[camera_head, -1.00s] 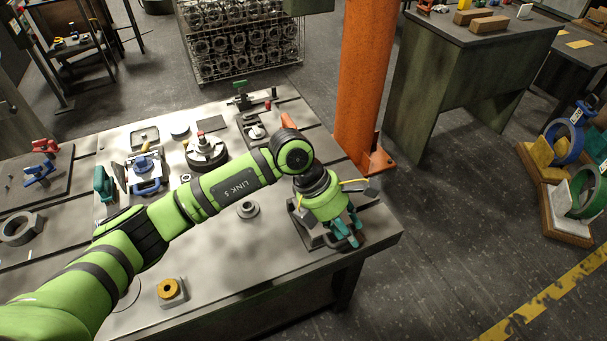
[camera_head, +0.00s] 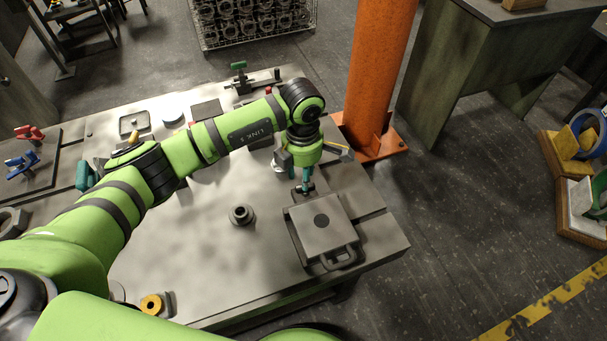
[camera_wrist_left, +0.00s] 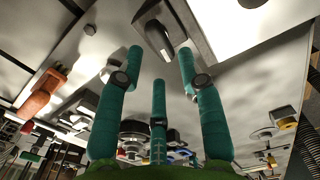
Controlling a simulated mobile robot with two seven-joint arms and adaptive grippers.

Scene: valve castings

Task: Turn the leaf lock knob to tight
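My right gripper is out of view.
The bench top (camera_head: 200,265) is mostly clear in the middle. A small dark ring-shaped casting (camera_head: 241,215) stands left of the plate. An orange post (camera_head: 375,75) rises close behind my left wrist. A yellow ring (camera_head: 152,304) lies at the bench's near left.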

